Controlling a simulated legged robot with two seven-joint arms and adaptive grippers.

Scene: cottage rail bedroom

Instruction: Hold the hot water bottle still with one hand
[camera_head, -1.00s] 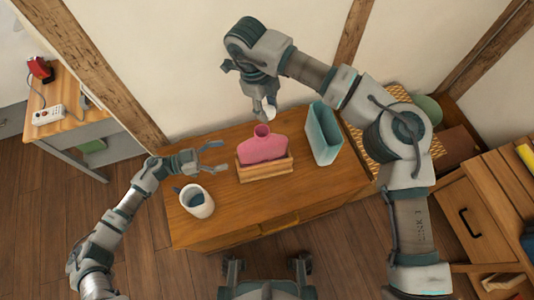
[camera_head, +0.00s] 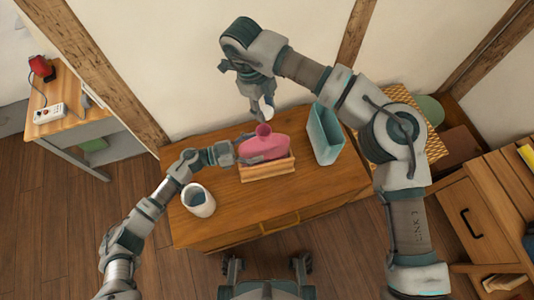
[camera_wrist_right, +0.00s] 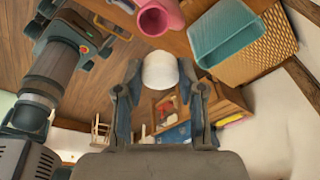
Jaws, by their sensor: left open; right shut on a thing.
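The pink hot water bottle (camera_head: 280,149) stands upright in a small wooden holder (camera_head: 268,170) on the wooden cabinet, its open neck (camera_head: 263,130) facing up. My left gripper (camera_head: 262,149) is at the bottle's left side with its fingers open around the body; whether they touch it is hard to tell. My right gripper (camera_head: 264,108) is above and behind the neck, shut on a small white object (camera_wrist_right: 160,71), seen in the right wrist view between the fingertips. The bottle's pink neck also shows in the right wrist view (camera_wrist_right: 157,18).
A white mug-like jug (camera_head: 198,202) with something blue-grey inside stands at the cabinet's left front. A tall teal container (camera_head: 325,134) stands right of the holder. The cabinet top (camera_head: 310,192) is clear at the right front. A wall is behind.

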